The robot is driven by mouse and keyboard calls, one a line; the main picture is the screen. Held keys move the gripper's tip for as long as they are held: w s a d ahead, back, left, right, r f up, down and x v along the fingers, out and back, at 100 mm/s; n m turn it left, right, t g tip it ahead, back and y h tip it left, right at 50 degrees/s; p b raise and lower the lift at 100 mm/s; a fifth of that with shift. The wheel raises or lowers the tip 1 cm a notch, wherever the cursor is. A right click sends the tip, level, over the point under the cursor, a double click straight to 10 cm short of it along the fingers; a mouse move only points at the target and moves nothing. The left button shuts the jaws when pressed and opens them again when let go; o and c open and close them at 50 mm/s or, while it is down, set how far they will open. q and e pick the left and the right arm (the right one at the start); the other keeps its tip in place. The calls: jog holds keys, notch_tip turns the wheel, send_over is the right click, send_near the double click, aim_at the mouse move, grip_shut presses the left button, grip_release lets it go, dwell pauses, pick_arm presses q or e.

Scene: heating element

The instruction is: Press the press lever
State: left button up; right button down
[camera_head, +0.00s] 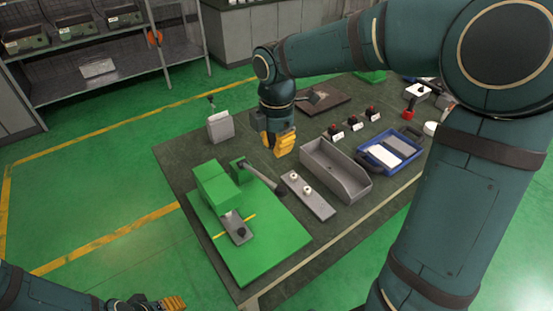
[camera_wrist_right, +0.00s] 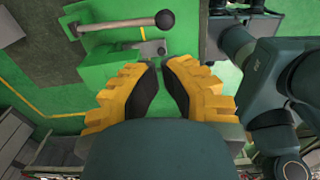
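The green press (camera_head: 214,186) stands on a green base plate at the near left part of the table. Its press lever (camera_head: 262,176) is a grey bar sloping down to the right, ending in a dark knob. In the right wrist view the lever (camera_wrist_right: 120,32) shows beyond the fingertips, with its round knob at the right end. My right gripper (camera_head: 278,140) has yellow fingers with tips nearly together, holding nothing. It is above the table, behind the lever and apart from it. My left gripper (camera_head: 172,303) shows only partly at the bottom edge, away from the table.
A grey open tray (camera_head: 337,170) and a grey plate with two white knobs (camera_head: 308,195) lie right of the lever. A blue bin (camera_head: 390,150), several dark-red-topped buttons and a grey box (camera_head: 220,127) also stand on the table. Shelving is at the back left.

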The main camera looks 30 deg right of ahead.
aim_at(277, 187)
pick_arm(q)
jog(key=shift+f+b, duration=0.75)
jog(key=shift+f, duration=0.2)
pick_arm(e)
notch_tip(277, 187, down, 13)
jog(key=shift+r, duration=0.1)
